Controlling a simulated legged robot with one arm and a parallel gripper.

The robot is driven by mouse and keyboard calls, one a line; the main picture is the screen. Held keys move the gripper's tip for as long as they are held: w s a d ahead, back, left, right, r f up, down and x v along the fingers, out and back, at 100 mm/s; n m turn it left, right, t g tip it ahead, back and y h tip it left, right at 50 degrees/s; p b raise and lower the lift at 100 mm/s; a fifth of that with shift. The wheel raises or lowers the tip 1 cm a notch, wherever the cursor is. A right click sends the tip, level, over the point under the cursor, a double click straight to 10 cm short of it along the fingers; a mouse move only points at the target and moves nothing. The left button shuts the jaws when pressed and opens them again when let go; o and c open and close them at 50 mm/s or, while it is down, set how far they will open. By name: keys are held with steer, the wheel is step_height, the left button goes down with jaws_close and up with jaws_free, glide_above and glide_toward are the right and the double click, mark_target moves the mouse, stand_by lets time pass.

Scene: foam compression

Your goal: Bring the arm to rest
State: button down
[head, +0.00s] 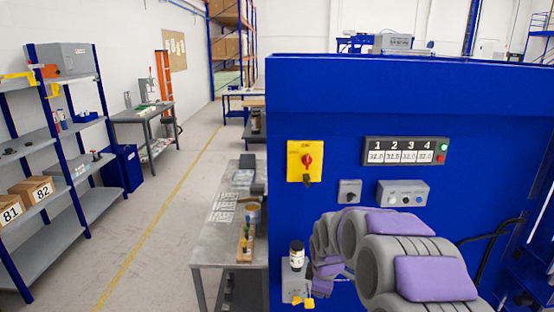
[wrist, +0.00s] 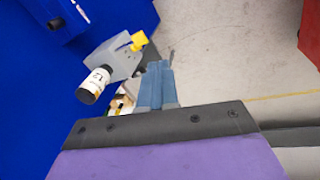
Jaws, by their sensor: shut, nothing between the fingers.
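My arm (head: 395,255) reaches in from the lower right of the head view, with grey links and purple pads, in front of the blue machine (head: 330,115). In the wrist view my gripper (wrist: 160,70) shows its two blue-grey fingers together, with nothing between them. The fingers point out over the floor, beside a grey bracket (wrist: 117,60) on the machine. A small bottle (wrist: 95,84) with a white label and dark cap is at the bracket, left of the fingers. The bottle also shows in the head view (head: 297,254). The fingertips are hard to make out in the head view.
The machine front carries a yellow plate with a red switch (head: 306,161), a four-number display (head: 406,151) and a button box (head: 402,193). A metal table (head: 212,240) stands left of the machine. Shelves (head: 55,220) line the left wall; the floor between (head: 165,225) is clear.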

steer(key=s+r+m+g, duration=0.1)
steer(key=s+m, duration=0.4)
steer(key=s, duration=0.8)
steer(key=s+r+m+g, duration=0.2)
steer(key=s+r+m, duration=0.1)
steer(key=s, duration=1.1)
steer(key=s+r+m+g+b, duration=0.1)
steer(key=s+r+m, duration=0.2)
steer(key=s, duration=1)
steer(key=d+m, duration=0.1)
steer(key=m, duration=0.2)
steer(key=shift+s+m+g, duration=0.3)
steer(key=shift+s, duration=0.1)
steer(key=shift+d, duration=0.25)
steer(key=shift+a, duration=0.15)
